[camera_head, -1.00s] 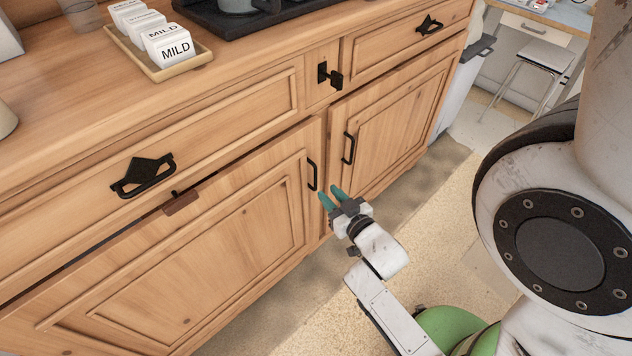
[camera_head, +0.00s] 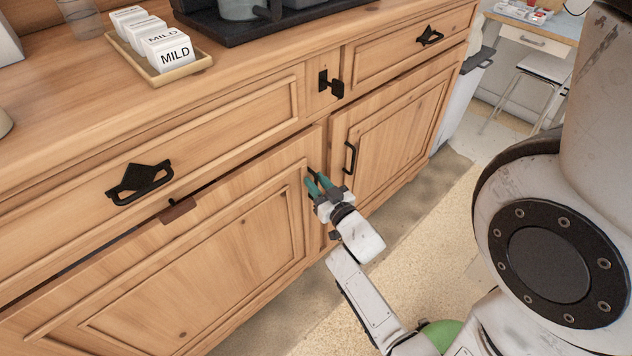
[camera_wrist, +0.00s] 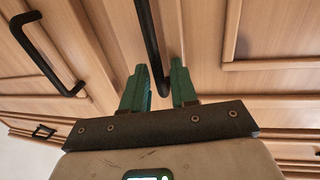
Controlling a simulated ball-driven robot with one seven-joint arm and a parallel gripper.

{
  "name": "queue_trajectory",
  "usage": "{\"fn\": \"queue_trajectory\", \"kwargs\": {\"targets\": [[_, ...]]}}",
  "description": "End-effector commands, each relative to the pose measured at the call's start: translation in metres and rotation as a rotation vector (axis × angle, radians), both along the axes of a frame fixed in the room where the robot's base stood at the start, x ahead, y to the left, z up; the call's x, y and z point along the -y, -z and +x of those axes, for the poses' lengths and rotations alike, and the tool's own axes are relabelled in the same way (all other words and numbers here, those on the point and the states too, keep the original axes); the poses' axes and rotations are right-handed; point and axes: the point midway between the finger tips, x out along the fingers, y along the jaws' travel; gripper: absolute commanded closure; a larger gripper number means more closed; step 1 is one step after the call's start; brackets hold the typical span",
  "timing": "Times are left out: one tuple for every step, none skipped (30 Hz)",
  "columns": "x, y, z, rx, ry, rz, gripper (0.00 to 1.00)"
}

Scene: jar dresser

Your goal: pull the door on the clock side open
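The left cabinet door (camera_head: 190,270) has a vertical black handle (camera_head: 311,174) near its right edge. The right door (camera_head: 400,120) has a similar black handle (camera_head: 350,158). No clock shows in either view. My gripper (camera_head: 318,181) is at the left door's handle, with its green fingers pointing at the door. In the wrist view, my gripper (camera_wrist: 160,78) is open. The left door's handle bar (camera_wrist: 149,45) lies between its fingers, closer to the left finger. The other handle (camera_wrist: 45,55) is at left there. A dark gap runs along the left door's top edge.
Drawers with black pulls (camera_head: 138,182) sit above the doors. A small brown block (camera_head: 178,210) is at the left door's top edge. A tray of MILD boxes (camera_head: 180,72) and a black tray (camera_head: 240,32) stand on top. Floor (camera_head: 420,240) in front is open.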

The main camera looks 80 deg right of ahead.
Motion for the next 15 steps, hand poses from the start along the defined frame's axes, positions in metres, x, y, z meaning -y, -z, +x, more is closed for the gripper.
{"fn": "queue_trajectory", "kwargs": {"targets": [[0.0026, -0.0004, 0.0026, 0.000, 0.000, -0.001, 0.72], [0.0034, -0.0004, 0.0035, 0.000, 0.000, -0.001, 0.72], [0.0041, -0.0004, 0.0044, -0.001, 0.000, -0.001, 0.72], [0.0044, -0.0003, 0.0048, -0.001, 0.000, -0.001, 0.72], [0.0046, -0.0003, 0.0050, -0.001, 0.000, -0.001, 0.72], [0.0048, -0.0002, 0.0051, -0.001, 0.000, -0.001, 0.72], [0.0048, -0.0002, 0.0051, -0.001, 0.000, -0.001, 0.72], [0.0048, -0.0002, 0.0051, -0.001, 0.000, -0.001, 0.72], [0.0047, -0.0003, 0.0051, -0.001, 0.000, -0.001, 0.72], [0.0047, -0.0003, 0.0051, -0.001, 0.000, -0.001, 0.72], [0.0046, -0.0003, 0.0050, -0.001, 0.000, -0.001, 0.72], [0.0046, -0.0003, 0.0050, -0.001, 0.000, -0.001, 0.74], [0.0046, -0.0003, 0.0050, -0.001, 0.000, -0.001, 0.77], [0.0046, -0.0003, 0.0050, -0.001, 0.000, -0.001, 0.80], [0.0045, -0.0003, 0.0049, -0.001, 0.000, -0.001, 0.84]]}}
